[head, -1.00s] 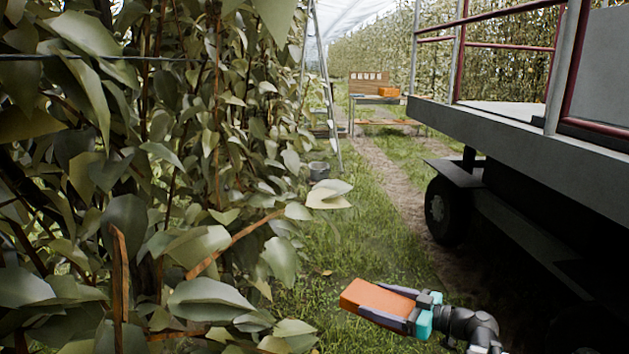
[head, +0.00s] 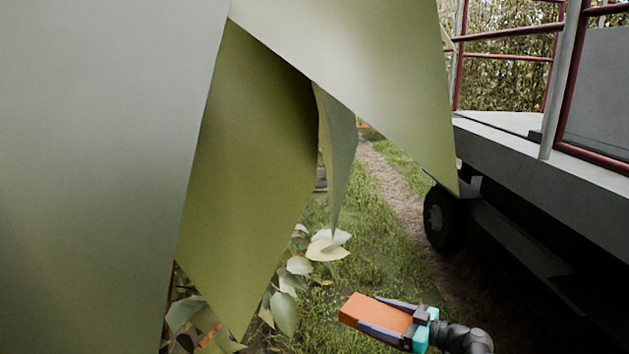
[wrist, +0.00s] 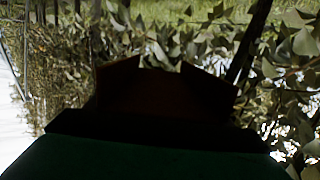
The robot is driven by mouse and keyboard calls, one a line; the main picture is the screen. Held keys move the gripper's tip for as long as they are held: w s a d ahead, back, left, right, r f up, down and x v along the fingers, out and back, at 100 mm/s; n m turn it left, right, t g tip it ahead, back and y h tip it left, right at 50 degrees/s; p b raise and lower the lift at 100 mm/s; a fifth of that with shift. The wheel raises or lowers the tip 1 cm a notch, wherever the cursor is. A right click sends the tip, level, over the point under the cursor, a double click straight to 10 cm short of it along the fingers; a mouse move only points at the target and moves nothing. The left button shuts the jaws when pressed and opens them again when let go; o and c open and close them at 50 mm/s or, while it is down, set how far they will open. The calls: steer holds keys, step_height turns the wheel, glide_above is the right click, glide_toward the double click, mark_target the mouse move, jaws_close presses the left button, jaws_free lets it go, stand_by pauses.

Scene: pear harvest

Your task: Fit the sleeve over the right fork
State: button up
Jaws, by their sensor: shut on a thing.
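My gripper (head: 369,312) is at the bottom of the head view, right of centre, above the grass. It is shut on an orange box-shaped piece (head: 352,308), with a grey finger along each side. I cannot tell for sure that this piece is the sleeve. In the wrist view the piece (wrist: 165,95) is a dark reddish shape, with foliage beyond it. I cannot make out the right fork in either view. Very near leaves hide much of the left and middle of the head view.
Large leaves (head: 250,180) hang close before the head camera. A grey trailer (head: 540,160) with red rails and a black wheel (head: 441,215) stands on the right. A grass strip (head: 385,255) and a dirt track (head: 385,185) lie between, fairly clear.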

mark_target(379, 314)
steer(key=shift+r, duration=0.15)
step_height(379, 314, up, 17)
steer(key=p, duration=1.7)
